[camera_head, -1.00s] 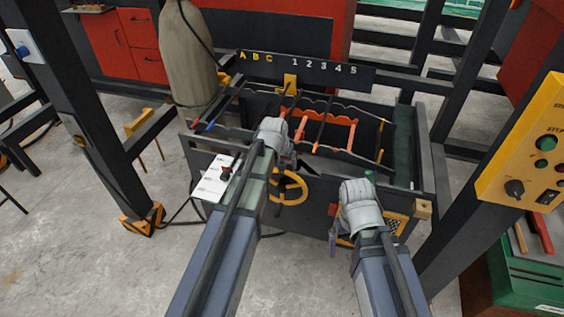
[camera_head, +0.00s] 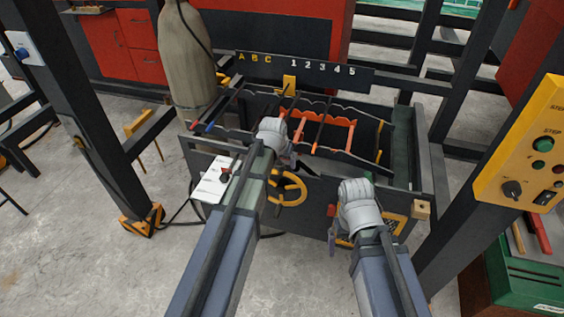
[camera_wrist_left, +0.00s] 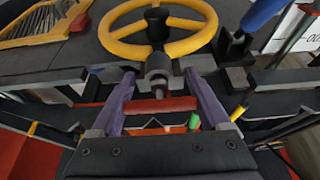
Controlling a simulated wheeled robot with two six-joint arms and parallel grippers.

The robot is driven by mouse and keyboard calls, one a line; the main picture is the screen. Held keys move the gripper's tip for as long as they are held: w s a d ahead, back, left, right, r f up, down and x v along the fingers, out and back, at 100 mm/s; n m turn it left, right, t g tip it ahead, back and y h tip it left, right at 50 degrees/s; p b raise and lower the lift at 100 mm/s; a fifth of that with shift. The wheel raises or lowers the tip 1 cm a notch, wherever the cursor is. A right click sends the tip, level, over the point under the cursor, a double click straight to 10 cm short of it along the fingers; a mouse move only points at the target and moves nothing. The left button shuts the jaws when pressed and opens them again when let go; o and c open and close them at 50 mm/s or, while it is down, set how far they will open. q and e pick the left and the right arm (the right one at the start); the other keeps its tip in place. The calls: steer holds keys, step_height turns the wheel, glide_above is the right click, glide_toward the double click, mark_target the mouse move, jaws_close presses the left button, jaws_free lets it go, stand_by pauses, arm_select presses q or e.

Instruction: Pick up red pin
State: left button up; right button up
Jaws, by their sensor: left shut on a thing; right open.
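I cannot single out a red pin for sure. A small red piece (camera_head: 332,210) shows on the front panel left of my right gripper (camera_head: 338,238). My left gripper (camera_head: 288,160) is over the cage's front edge, above the yellow handwheel (camera_head: 299,187). In the left wrist view its purple fingers (camera_wrist_left: 158,76) stand apart beside a grey stub (camera_wrist_left: 158,62) below the handwheel (camera_wrist_left: 192,46). A red bar (camera_wrist_left: 150,106) crosses between the fingers. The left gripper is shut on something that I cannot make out. My right gripper is open, its fingers mostly hidden behind its wrist.
Orange notched supports (camera_head: 340,134) and dark rods fill the cage behind my left gripper. A lettered and numbered board (camera_head: 305,69) stands behind it. A yellow control panel (camera_head: 522,145) is at the right.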

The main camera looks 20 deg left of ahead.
arm_select(q)
step_height(320, 180, up, 10)
steer(key=p, duration=0.8)
steer(key=shift+f+p, duration=0.25)
steer(key=shift+p, duration=0.15)
